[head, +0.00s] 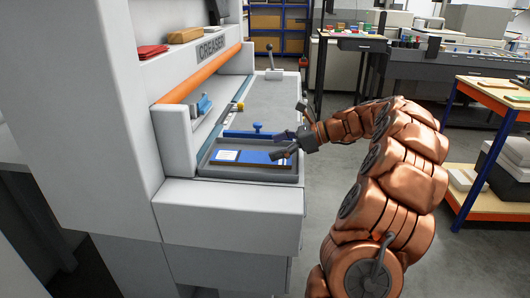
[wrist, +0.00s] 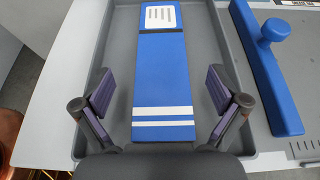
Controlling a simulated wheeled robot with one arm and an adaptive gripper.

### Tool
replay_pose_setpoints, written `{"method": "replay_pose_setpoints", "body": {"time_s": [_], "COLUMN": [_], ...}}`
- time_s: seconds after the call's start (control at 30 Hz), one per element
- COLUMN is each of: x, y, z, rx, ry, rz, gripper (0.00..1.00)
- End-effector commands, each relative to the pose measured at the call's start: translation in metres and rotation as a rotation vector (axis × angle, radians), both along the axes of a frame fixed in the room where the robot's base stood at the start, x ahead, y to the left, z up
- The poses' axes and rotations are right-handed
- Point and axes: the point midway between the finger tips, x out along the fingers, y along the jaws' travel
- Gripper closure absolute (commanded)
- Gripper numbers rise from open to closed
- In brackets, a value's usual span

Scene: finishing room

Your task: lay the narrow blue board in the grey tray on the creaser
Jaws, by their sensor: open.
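The narrow blue board (head: 230,156) lies flat in the grey tray (head: 250,177) on the creaser (head: 230,195). In the wrist view, the board (wrist: 160,75) has a white label panel at its far end and two white stripes near my gripper. It lies lengthwise on the tray floor (wrist: 207,35). My gripper (head: 283,144) is over the right part of the tray in the head view. In the wrist view, my gripper (wrist: 161,92) is open, one finger on each side of the board, with gaps between.
A blue bar with a knob (wrist: 270,60) sits just outside the tray, to its right in the wrist view. The creaser's upright housing (head: 110,110) and orange roller (head: 200,74) stand left and behind. A wooden-topped bench (head: 495,95) is at the right, with open floor between.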

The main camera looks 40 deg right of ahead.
Motion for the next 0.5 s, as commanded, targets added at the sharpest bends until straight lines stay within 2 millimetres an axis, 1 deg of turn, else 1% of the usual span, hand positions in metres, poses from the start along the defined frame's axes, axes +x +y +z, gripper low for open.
{"method": "replay_pose_setpoints", "body": {"time_s": [0.03,0.1,0.3,0.5], "x": [-0.006,-0.014,-0.035,-0.047], "y": [-0.009,-0.020,-0.043,-0.055], "z": [0.006,0.012,0.025,0.032], "rx": [-0.002,-0.004,-0.004,0.000], "ry": [-0.003,-0.006,-0.005,-0.004], "rz": [-0.004,-0.008,-0.006,-0.002], "gripper": [0.03,0.03,0.03,0.03]}}
